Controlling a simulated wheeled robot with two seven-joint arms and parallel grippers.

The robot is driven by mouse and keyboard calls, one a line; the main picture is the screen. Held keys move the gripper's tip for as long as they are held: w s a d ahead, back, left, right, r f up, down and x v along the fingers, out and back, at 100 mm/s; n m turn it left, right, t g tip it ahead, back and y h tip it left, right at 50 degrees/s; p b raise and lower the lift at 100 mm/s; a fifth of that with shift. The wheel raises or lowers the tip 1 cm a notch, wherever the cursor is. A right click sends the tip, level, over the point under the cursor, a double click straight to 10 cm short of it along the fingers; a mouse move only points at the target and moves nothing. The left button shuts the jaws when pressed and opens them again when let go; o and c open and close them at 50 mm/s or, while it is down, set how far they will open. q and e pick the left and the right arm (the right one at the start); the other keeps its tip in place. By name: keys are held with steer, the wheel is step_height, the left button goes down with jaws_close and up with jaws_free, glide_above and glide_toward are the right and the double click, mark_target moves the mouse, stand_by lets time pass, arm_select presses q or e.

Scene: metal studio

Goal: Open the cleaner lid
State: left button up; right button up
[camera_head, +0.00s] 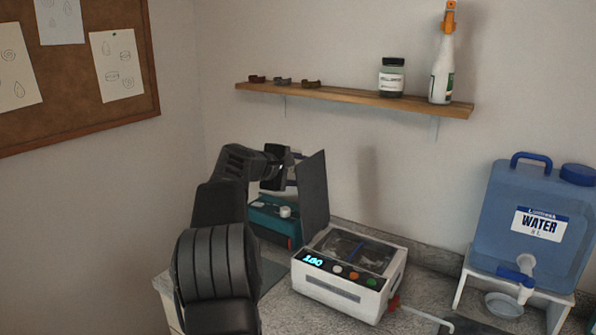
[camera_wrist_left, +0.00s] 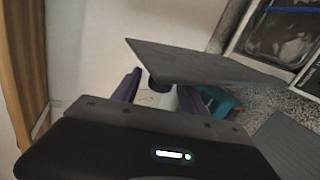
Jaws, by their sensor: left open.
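The cleaner (camera_head: 343,283) is a white box with a lit display and several coloured buttons. Its dark grey lid (camera_head: 314,192) stands up, nearly upright, at the left side of the open basin. In the left wrist view the lid (camera_wrist_left: 200,65) runs across the upper middle, with a short black knob (camera_wrist_left: 159,83) under it. My left gripper (camera_head: 284,172) is at the lid's left side, near its upper part. In its wrist view the two purple fingers (camera_wrist_left: 160,90) are apart, with the knob between them; I cannot tell whether they touch it. My right gripper is not in view.
A teal box (camera_head: 270,220) stands behind and left of the cleaner. A blue water container (camera_head: 530,225) on a white stand is at the right. A wooden shelf (camera_head: 340,95) with bottles runs above. A red valve with a tube sticks out at the cleaner's right.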

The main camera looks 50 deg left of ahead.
arm_select(q)
steer(key=b+v, duration=0.2)
steer(key=v, duration=0.5)
steer(key=shift+s, duration=0.35)
steer(key=shift+d+r, duration=0.1)
